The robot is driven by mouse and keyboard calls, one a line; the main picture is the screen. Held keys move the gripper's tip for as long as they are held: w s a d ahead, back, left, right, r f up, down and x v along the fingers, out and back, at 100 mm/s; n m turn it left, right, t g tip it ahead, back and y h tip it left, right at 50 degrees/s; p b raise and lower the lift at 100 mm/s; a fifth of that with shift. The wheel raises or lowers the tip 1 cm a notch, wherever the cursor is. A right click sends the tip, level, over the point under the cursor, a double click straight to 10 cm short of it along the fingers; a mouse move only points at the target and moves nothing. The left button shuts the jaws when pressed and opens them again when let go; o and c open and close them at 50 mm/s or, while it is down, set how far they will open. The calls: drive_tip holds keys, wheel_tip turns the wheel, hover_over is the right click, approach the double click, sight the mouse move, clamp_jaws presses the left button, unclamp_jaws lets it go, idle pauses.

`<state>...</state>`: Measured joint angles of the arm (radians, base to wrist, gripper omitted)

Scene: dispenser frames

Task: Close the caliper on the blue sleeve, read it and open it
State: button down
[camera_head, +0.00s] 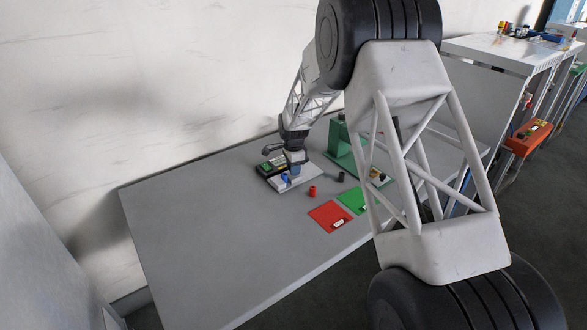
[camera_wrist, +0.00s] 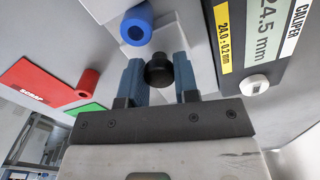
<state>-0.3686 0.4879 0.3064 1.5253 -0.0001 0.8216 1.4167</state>
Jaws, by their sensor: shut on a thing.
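The caliper (camera_wrist: 265,60) is a dark unit with a label and a display that reads 24.5 mm. A yellow label on it reads 24.0 ± 0.2 mm. The caliper also shows in the head view (camera_head: 268,165), at the back of the table. The blue sleeve (camera_wrist: 137,25) is at its light grey base; the head view shows the sleeve (camera_head: 285,179) beside my gripper (camera_head: 294,163). In the wrist view my gripper (camera_wrist: 157,80) is shut on a black knob (camera_wrist: 158,70), close to the sleeve. I cannot tell whether the caliper's jaws touch the sleeve.
A red sleeve (camera_head: 312,191) and a dark cylinder (camera_head: 341,177) stand to the right. A red mat marked SCRAP (camera_wrist: 38,80) and a green mat (camera_head: 351,200) lie nearer the front edge. A green stand (camera_head: 340,150) is behind. The table's left part (camera_head: 190,220) is clear.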

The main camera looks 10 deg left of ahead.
drive_tip(key=c, duration=0.9)
unclamp_jaws()
drive_tip(key=shift+o, duration=0.2)
drive_tip(key=shift+r, duration=0.1)
drive_tip(key=shift+r, duration=3.85)
